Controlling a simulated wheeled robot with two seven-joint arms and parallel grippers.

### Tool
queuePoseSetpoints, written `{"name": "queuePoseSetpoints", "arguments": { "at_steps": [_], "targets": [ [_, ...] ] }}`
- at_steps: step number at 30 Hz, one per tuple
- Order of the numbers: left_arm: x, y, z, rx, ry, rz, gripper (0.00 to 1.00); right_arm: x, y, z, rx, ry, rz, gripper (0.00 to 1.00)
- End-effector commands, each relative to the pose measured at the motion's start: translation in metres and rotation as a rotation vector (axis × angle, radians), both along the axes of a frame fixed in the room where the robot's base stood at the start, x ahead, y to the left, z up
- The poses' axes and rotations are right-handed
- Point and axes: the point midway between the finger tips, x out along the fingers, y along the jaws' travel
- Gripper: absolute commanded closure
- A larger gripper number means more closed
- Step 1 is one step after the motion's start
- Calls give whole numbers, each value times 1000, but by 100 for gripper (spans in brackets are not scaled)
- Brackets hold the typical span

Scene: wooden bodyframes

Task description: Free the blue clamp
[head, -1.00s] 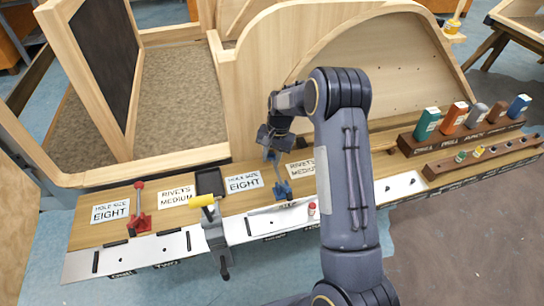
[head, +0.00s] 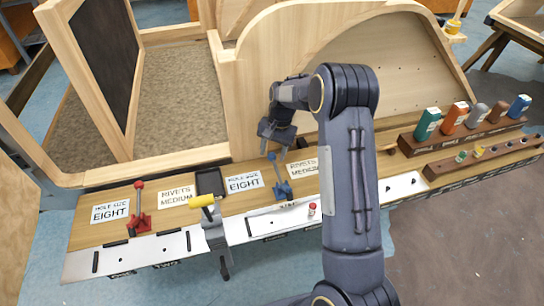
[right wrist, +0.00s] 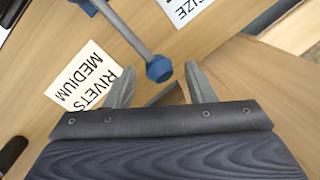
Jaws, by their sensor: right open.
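The blue clamp (head: 284,190) stands on the wooden ledge, its base near the white strip. Its grey lever slants up and back to a blue knob (head: 271,156). My right gripper (head: 276,150) is open and empty, just above and behind the knob. In the right wrist view the blue knob (right wrist: 159,68) shows between the tips of the open fingers (right wrist: 160,76), with a gap on both sides; I cannot tell how deep it sits. My left gripper is not in view.
A red clamp (head: 140,222) stands at the left and a yellow-handled tool (head: 207,205) lies nearer the middle. Label cards (head: 244,182) and a black tray (head: 209,182) lie on the ledge. The wooden frame's curved panel (head: 400,60) rises behind. Coloured bottles (head: 455,117) stand in a rack at right.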

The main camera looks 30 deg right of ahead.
Motion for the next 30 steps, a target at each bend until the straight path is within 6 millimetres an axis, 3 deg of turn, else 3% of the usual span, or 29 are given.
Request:
{"name": "queuePoseSetpoints", "arguments": {
  "at_steps": [3, 9, 26, 30],
  "targets": [
    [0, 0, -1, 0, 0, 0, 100, 1, -4, 22, 0, -4, -1, 51],
    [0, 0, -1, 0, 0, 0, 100, 0, -7, 44, -1, -1, 1, 51],
    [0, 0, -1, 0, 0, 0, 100, -1, -8, 49, -1, 1, 0, 51],
    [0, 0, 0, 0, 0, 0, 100, -8, -7, 62, 10, -21, 10, 51]
  ]
}}
